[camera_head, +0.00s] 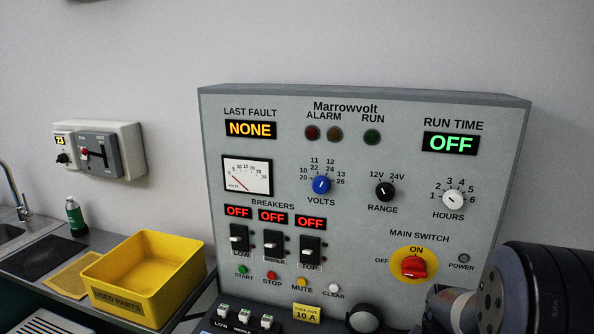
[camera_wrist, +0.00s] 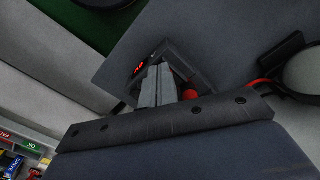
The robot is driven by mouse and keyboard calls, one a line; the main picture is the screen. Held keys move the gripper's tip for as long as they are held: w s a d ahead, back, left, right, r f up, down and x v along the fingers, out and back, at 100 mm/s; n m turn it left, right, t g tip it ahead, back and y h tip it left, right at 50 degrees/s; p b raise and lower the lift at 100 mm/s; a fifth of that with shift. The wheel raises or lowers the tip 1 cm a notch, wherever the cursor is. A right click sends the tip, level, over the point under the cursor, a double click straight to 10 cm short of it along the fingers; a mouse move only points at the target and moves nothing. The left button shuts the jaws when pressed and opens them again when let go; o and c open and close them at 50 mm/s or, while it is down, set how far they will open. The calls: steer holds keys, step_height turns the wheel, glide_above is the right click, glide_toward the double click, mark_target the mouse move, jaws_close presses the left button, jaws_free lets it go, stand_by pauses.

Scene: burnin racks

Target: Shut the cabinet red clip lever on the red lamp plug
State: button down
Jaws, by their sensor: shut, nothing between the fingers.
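In the wrist view, my gripper (camera_wrist: 158,72) shows as two grey fingers pressed together, with nothing between them. They point at a dark-framed recess (camera_wrist: 207,76) in a grey panel. A small red part (camera_wrist: 190,94) sits just right of the fingers, partly hidden by the gripper's dark bar. I cannot tell whether it is the red clip lever or the red lamp plug, nor whether a finger touches it. A red cable (camera_wrist: 262,83) runs off to the right. The head view shows neither clip, plug nor gripper.
A small red lit display (camera_wrist: 138,68) is left of the fingers. A round pale-faced thing (camera_wrist: 303,72) is at the right. The head view shows the control cabinet (camera_head: 365,105) with its breakers off, a yellow used-parts bin (camera_head: 125,305) and a green bottle (camera_head: 75,218).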

steer(key=shift+r+p, duration=2)
steer(key=shift+r, duration=0.45)
